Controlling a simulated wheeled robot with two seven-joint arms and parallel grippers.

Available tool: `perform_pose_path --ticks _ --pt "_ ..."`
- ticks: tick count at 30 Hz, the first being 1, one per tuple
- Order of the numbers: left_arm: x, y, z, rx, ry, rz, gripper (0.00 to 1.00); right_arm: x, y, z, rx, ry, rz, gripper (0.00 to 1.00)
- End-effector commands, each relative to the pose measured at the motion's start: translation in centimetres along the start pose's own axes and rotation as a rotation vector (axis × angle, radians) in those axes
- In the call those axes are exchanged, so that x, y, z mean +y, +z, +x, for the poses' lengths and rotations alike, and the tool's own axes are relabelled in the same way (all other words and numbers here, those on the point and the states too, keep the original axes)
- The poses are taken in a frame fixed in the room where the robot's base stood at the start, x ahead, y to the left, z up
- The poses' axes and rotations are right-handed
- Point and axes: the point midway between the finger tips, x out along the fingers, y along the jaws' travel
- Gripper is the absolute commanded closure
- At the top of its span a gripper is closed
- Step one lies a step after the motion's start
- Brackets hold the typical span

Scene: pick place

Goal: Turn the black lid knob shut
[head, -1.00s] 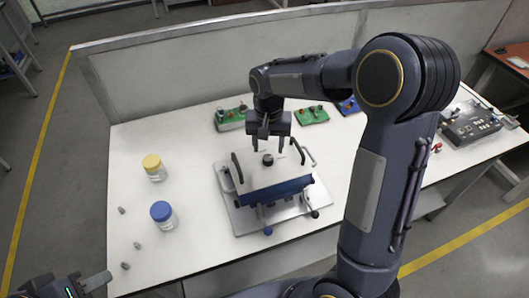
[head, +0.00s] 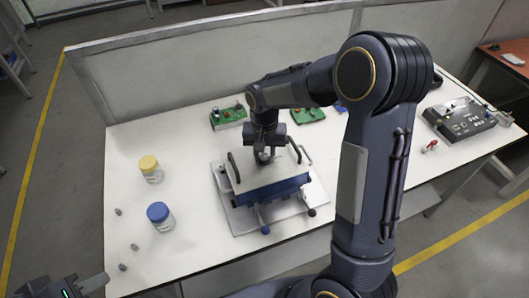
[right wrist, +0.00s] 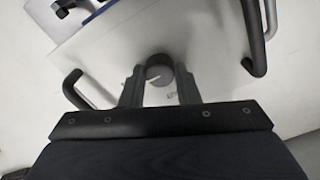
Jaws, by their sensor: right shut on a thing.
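The black lid knob (right wrist: 159,70) sits on the pale lid (right wrist: 205,35) of a blue box-like device (head: 270,192). In the right wrist view the knob lies between the two fingers of my right gripper (right wrist: 160,83), which is shut on it. A light pointer line shows on the knob's top. In the head view my right gripper (head: 264,156) reaches down onto the lid and hides most of the knob. My left gripper (head: 90,284) is partly visible at the lower left corner, away from the device; its jaw opening is unclear.
A yellow-lidded jar (head: 150,168) and a blue-lidded jar (head: 160,216) stand left of the device, near several small grey pieces. Black handles (right wrist: 72,90) flank the lid. Green boards (head: 228,117) lie behind, and a control panel (head: 468,119) stands at the right.

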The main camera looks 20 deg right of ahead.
Motion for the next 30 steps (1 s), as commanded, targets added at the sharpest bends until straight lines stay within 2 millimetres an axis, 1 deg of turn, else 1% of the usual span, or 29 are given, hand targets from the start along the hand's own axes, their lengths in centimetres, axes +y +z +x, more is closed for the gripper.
perform_pose_path --ticks 8,14,30 --pt "-0.01 0.01 0.02 0.000 0.000 0.000 0.66 0.00 -0.02 -0.03 0.000 0.000 -0.042 0.94" --pt "-0.04 0.04 0.08 0.000 0.000 0.000 0.66 -0.01 -0.03 -0.03 0.001 -0.001 -0.153 0.94" --pt "-0.08 0.09 0.18 0.000 0.000 0.000 0.66 0.00 -0.05 -0.05 0.001 -0.001 -0.650 0.94"
